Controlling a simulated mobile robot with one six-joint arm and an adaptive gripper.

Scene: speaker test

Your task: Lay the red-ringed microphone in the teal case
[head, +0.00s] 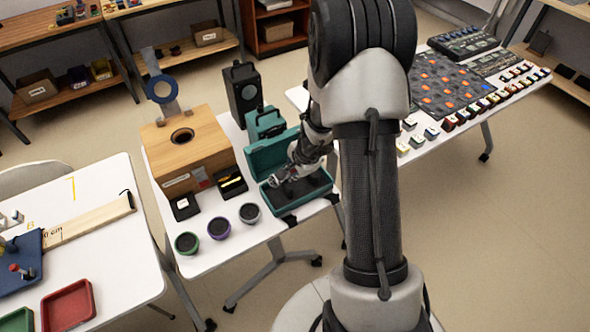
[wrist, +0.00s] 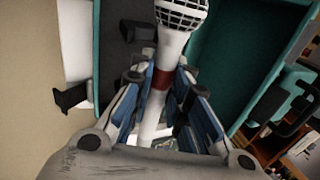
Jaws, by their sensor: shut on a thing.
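The red-ringed microphone (wrist: 152,118) is white with a dark mesh head and shows in the wrist view. My gripper (wrist: 162,82) is shut on it around the red ring, with the mesh head pointing away toward the top of the picture. The teal case (head: 318,194) lies open on the white table, its lid (head: 262,158) raised at the back. In the wrist view the dark lining is left of the microphone and the teal lid (wrist: 232,55) right. I cannot tell whether the microphone touches the lining.
A wooden speaker box (head: 205,150) and a black speaker (head: 243,95) stand left of and behind the case. Another teal item (head: 266,122) is behind the lid. Green, purple and grey-rimmed round parts (head: 219,228) sit near the table's front edge.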

